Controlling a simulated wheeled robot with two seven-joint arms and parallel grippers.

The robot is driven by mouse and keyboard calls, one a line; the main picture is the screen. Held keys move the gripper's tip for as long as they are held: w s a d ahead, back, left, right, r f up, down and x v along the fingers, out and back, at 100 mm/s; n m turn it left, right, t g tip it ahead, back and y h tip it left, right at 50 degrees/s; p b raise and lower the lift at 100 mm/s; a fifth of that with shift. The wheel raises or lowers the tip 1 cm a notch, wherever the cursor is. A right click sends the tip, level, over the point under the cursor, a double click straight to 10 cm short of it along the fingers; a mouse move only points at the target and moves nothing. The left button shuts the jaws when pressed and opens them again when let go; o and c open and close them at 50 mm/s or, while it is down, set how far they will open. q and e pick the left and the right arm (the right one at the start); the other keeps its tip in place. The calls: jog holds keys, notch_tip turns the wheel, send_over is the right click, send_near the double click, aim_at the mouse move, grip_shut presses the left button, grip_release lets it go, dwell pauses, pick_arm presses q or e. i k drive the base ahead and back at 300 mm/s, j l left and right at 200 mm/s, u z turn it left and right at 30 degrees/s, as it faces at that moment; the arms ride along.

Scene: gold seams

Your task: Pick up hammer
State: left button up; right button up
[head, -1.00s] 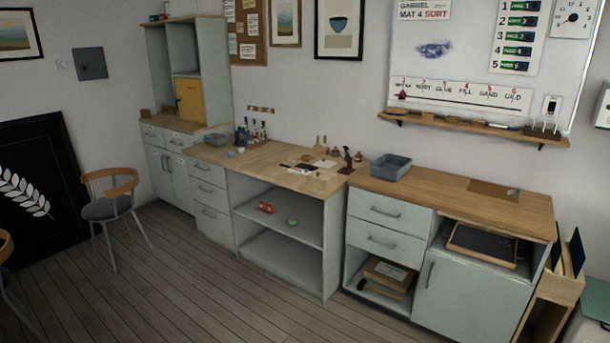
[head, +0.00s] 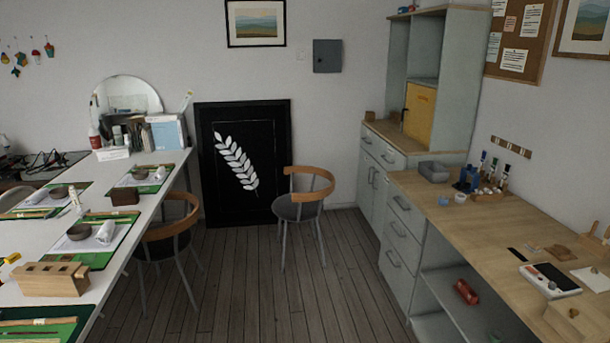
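I cannot make out a hammer for certain in the head view. A red object (head: 466,292) lies on the open shelf under the right-hand wooden counter, but it is too small to tell what it is. Neither of my grippers is in view.
A white table (head: 30,240) with green mats stands at left, a chair (head: 168,240) beside it. Another chair (head: 303,207) stands before a black leaf-pattern panel (head: 262,130). The wooden counter (head: 440,215) with drawers runs along the right. Plank floor (head: 265,285) between is clear.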

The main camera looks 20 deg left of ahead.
aim_at(86, 212)
jog(key=i+j+u, duration=0.2)
jog(key=i+u, duration=0.3)
jog(key=i, duration=0.5)
jog(key=i+l+u, duration=0.2)
jog(key=i+u, duration=0.25)
jog(key=i, duration=0.5)
jog(key=i+j+u, duration=0.1)
jog(key=i+u, duration=0.75)
jog(key=i+l+u, duration=0.25)
jog(key=i+u, duration=0.2)
jog(key=i+j+u, duration=0.15)
jog(key=u, duration=0.3)
jog(key=i+u, duration=0.65)
jog(key=u, duration=0.25)
jog(key=i+l+u, duration=0.25)
jog(key=u, duration=0.15)
